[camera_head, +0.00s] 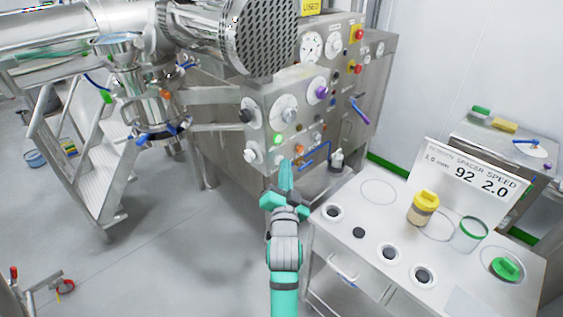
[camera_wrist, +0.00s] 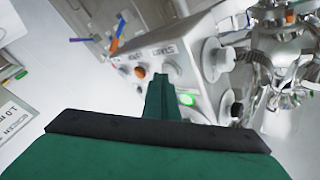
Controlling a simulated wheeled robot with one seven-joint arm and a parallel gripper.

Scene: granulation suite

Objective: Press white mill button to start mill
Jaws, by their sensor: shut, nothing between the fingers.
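My gripper (camera_head: 285,166) is shut and empty, its teal fingers pointing up toward the low front of the steel control panel (camera_head: 312,155). In the wrist view the closed fingertips (camera_wrist: 161,79) overlap the panel face. A pale round control (camera_head: 250,156), possibly the white button, is at the panel's lower left, left of the fingertips. A green button (camera_head: 277,139) is just above the tips; a lit green one also shows beside the fingers in the wrist view (camera_wrist: 187,99). I cannot tell whether the fingertips touch the panel.
A white worktable (camera_head: 345,232) with round holes stands at the right, close to my arm. A yellow-lidded jar (camera_head: 424,207) and a speed sign (camera_head: 470,180) are on it. Steel mill parts (camera_head: 150,100) and steps (camera_head: 108,175) are at the left. The floor at lower left is mostly clear.

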